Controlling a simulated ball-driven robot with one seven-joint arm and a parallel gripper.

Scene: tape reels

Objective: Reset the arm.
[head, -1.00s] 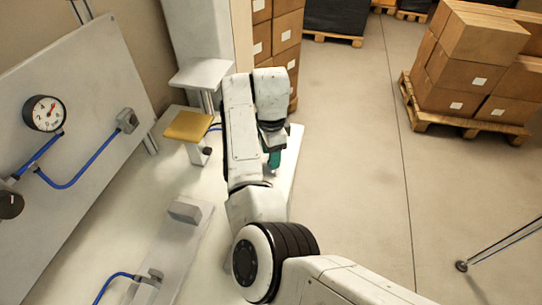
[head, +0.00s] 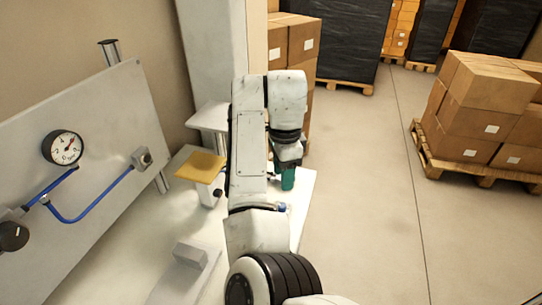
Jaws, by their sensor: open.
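My arm rises from the bottom of the head view, bends over at the top and points down over the right part of the pale bench (head: 302,197). My gripper (head: 288,165) hangs at its end, dark and partly hidden by the wrist. It is open, and I see nothing held in it. A teal piece (head: 288,179) shows just below the gripper. I cannot tell whether it is part of the gripper or a separate thing on the bench.
A yellow pad on a stand (head: 201,166) is left of the arm. A grey panel with a gauge (head: 62,147) and blue hoses leans at the left. A grey block (head: 190,255) sits on the bench. Cartons on a pallet (head: 481,110) stand right. The floor (head: 370,200) between is clear.

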